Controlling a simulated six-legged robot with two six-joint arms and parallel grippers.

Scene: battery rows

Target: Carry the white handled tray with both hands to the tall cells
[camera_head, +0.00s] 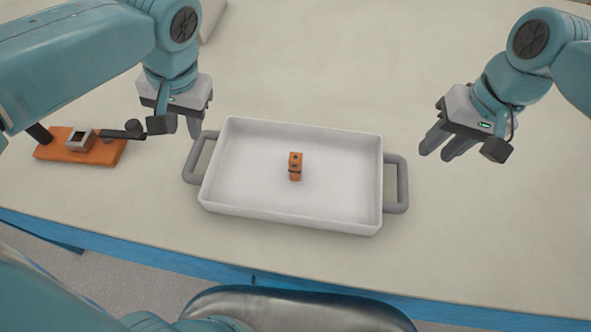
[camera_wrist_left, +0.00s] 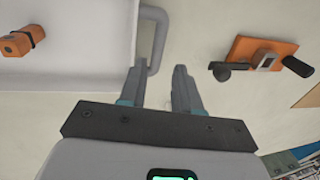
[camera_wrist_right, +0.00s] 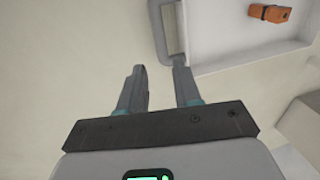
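The white tray (camera_head: 292,210) rests on the table, with a grey loop handle at its left end (camera_head: 196,160) and another at its right end (camera_head: 402,184). A small orange block with a dark band (camera_head: 295,166) stands inside it near the middle. My left gripper (camera_head: 200,122) is open and empty, just behind the left handle; that handle (camera_wrist_left: 160,38) lies beyond the fingertips in the left wrist view. My right gripper (camera_head: 441,148) is open and empty, right of the right handle; in the right wrist view that handle (camera_wrist_right: 166,30) lies just past the fingertips. No tall cells are identifiable.
An orange board (camera_head: 98,153) with a metal block and a black lever lies on the table at the left, near my left gripper. The table's blue front edge (camera_head: 130,245) runs below the tray.

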